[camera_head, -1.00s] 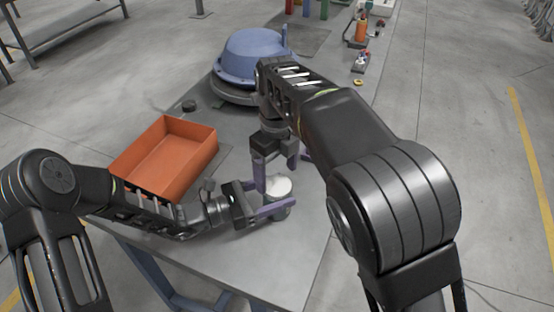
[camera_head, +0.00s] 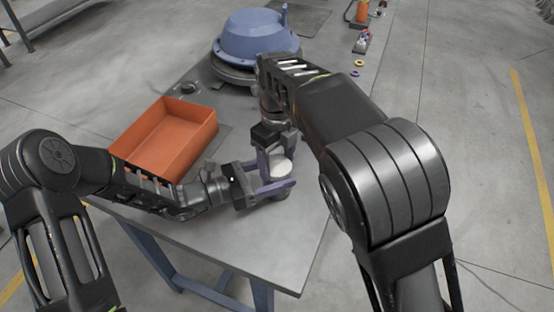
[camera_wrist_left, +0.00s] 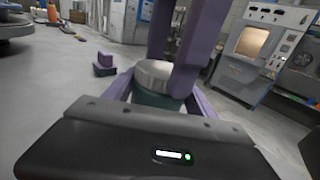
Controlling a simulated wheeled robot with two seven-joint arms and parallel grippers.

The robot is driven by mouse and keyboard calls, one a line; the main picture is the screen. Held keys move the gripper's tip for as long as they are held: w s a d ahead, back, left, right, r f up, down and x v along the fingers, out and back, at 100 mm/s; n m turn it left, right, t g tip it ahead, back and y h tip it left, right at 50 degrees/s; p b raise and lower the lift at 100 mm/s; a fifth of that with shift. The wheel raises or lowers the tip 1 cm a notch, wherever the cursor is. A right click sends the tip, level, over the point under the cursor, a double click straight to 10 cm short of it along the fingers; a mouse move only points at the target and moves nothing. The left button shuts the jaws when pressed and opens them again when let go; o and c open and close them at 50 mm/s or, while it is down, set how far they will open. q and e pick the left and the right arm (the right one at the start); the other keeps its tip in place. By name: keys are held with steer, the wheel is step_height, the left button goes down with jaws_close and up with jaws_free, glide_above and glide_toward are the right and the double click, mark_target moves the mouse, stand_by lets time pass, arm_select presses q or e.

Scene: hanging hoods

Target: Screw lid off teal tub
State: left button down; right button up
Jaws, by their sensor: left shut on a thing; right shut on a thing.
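The teal tub (camera_wrist_left: 155,101) stands between the purple fingers of my left gripper (camera_head: 268,190), which is shut on its side. Its round, pale metallic lid (camera_head: 281,168) is on top, and it also shows in the left wrist view (camera_wrist_left: 152,73). My right gripper (camera_head: 277,158) comes down from above, with its purple fingers at the lid, shut on it. In the left wrist view one right finger (camera_wrist_left: 192,65) stands in front of the lid's right side. The tub's lower part is mostly hidden by my left gripper.
An orange open bin (camera_head: 165,143) stands to the left on the grey table (camera_head: 255,245). A blue hood (camera_head: 256,36) sits behind. Small rings and an orange bottle (camera_head: 362,12) lie or stand toward the back right. The table's front right is clear.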

steer(key=c, duration=0.6)
steer(key=o, duration=1.5)
steer(key=shift+r, duration=2.25)
arm_select(q)
steer(key=shift+c, duration=1.1)
jaws_free()
